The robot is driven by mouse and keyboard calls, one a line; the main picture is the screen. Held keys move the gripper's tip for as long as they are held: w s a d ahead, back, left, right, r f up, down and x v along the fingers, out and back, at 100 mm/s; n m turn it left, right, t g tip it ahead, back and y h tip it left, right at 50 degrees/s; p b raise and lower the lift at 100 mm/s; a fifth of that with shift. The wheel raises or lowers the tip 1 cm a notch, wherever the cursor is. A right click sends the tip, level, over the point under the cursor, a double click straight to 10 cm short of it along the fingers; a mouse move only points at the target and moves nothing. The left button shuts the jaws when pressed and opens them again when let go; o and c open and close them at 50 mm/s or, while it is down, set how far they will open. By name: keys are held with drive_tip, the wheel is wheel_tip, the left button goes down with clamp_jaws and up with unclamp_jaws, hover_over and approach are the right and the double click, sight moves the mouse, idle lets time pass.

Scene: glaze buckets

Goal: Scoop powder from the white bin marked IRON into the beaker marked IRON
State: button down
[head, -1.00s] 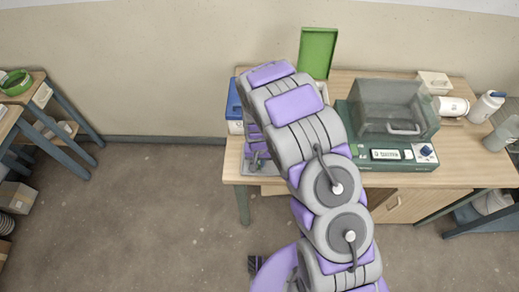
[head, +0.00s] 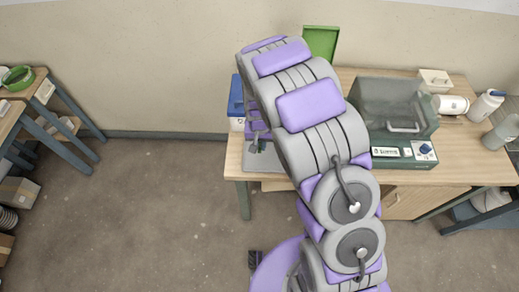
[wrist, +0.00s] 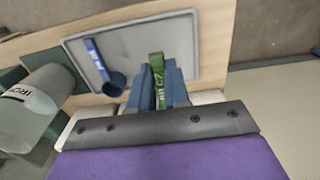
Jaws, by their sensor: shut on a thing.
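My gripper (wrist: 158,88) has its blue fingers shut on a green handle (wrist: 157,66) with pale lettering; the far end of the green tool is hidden. It is over a grey tray (wrist: 135,40) on the bench. A blue scoop (wrist: 105,62) lies in the tray, left of my fingers. A clear beaker marked IRON (wrist: 35,108) stands at the left of the wrist view. In the head view my arm hides much of the bench's left part. A white bin with a blue lid (head: 236,105) stands there; no marking on it is readable.
An upright green panel (head: 321,43) rises behind my arm. A green-based device with a clear cover (head: 390,108) stands mid-bench. A white jar (head: 452,105), a blue-capped bottle (head: 486,104) and a white box (head: 434,80) are at the right.

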drive_tip(key=shift+r+p, duration=1.15)
drive_tip(key=shift+r, duration=2.85)
